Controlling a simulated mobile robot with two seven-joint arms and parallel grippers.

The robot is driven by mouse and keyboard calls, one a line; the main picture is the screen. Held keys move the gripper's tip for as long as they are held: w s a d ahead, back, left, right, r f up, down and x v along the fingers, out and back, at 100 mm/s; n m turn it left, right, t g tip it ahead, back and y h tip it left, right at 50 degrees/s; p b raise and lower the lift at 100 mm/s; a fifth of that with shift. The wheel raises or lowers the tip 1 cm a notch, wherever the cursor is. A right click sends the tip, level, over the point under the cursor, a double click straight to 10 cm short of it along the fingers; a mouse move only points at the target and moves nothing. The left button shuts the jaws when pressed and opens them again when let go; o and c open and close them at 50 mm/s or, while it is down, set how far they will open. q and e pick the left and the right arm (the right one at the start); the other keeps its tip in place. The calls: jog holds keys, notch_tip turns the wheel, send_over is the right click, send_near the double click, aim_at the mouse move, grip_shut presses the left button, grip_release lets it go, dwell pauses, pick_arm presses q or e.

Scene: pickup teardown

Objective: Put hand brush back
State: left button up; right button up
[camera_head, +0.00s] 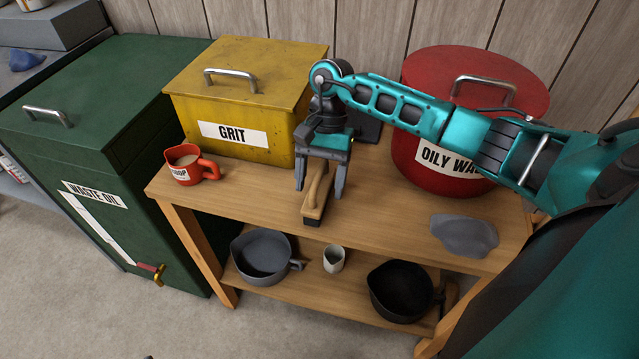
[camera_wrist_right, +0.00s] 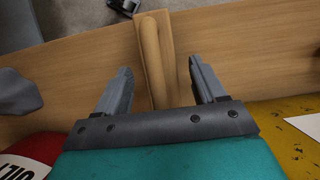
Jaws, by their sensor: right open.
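The hand brush (camera_head: 318,192) has a light wooden handle and block with dark bristles under it. It lies on the upper wooden shelf (camera_head: 245,205), its near end close to the front edge. My right gripper (camera_head: 320,192) is open above it, with one finger on each side of the handle. In the right wrist view the brush (camera_wrist_right: 152,55) runs between the two spread fingers (camera_wrist_right: 160,75), with a gap on both sides. The far part of the brush is hidden behind the gripper. My left gripper is not in view.
A yellow GRIT box (camera_head: 245,95) and a red OILY WASTE bin (camera_head: 470,75) stand behind. A red mug (camera_head: 190,165) is at left, a grey cloth-like piece (camera_head: 465,235) at right. Pans (camera_head: 262,255) (camera_head: 400,290) and a small cup (camera_head: 334,259) sit on the lower shelf.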

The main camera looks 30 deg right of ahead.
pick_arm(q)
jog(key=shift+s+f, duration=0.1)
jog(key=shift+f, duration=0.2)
pick_arm(e)
jog(key=v, duration=1)
jog(key=shift+d+r, duration=0.15)
jog(key=shift+r, duration=0.25)
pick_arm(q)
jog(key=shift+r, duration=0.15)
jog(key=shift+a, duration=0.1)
